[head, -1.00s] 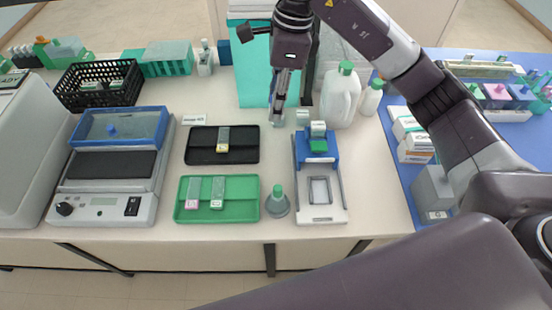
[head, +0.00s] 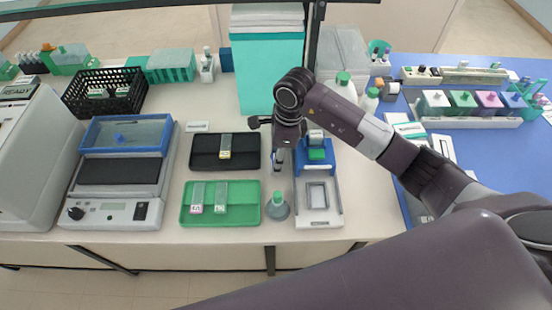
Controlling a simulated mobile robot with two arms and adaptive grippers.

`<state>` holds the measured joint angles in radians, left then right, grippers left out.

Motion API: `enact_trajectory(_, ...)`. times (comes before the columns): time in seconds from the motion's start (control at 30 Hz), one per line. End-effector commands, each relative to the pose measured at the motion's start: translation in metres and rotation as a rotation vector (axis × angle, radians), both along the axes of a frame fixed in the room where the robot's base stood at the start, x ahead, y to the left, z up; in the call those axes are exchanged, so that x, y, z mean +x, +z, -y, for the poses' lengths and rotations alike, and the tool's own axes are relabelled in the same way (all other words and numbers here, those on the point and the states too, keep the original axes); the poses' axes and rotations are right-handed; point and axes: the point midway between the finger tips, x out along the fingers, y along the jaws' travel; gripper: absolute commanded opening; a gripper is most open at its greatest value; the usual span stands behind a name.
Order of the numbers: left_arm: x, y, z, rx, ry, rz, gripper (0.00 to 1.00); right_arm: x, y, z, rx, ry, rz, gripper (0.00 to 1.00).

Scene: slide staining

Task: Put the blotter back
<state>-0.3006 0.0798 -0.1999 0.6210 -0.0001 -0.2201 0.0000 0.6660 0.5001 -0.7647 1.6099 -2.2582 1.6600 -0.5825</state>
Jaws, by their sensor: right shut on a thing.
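My right gripper (head: 278,166) points down between the black slide tray (head: 207,163) and the blue block (head: 327,166) of a pale tray stand. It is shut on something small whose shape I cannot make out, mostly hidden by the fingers. I cannot tell for sure which thing is the blotter. The pale stand (head: 333,214) has a grey-framed pad (head: 317,195) at its front and a green piece (head: 316,154) on the blue block. My left gripper is not in view.
A grey-based green-capped bottle (head: 277,207) stands just in front of my right gripper. A green tray (head: 246,205) with two slides is to its left. A hotplate (head: 105,213) is further left. A tall teal box (head: 266,76) and white bottles (head: 345,86) stand behind.

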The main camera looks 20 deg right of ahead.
Motion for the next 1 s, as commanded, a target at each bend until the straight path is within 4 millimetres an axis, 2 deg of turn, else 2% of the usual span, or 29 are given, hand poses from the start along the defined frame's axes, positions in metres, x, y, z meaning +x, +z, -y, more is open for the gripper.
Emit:
enact_trajectory(0.13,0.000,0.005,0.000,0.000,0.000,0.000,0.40,0.000,-0.012,-0.001,0.001,0.000,0.000,0.10)
enact_trajectory(0.5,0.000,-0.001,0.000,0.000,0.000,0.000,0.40,0.000,-0.018,0.000,0.000,0.001,0.001,0.10)
enact_trajectory(0.53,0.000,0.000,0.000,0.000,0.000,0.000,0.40,0.000,-0.017,0.000,0.000,0.001,0.001,0.35)
enact_trajectory(0.67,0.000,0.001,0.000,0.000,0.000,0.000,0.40,0.000,-0.016,0.000,0.000,0.000,0.001,0.49)
enact_trajectory(1.0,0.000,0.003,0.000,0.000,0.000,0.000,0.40,0.000,-0.013,0.000,0.001,0.000,0.001,0.50)
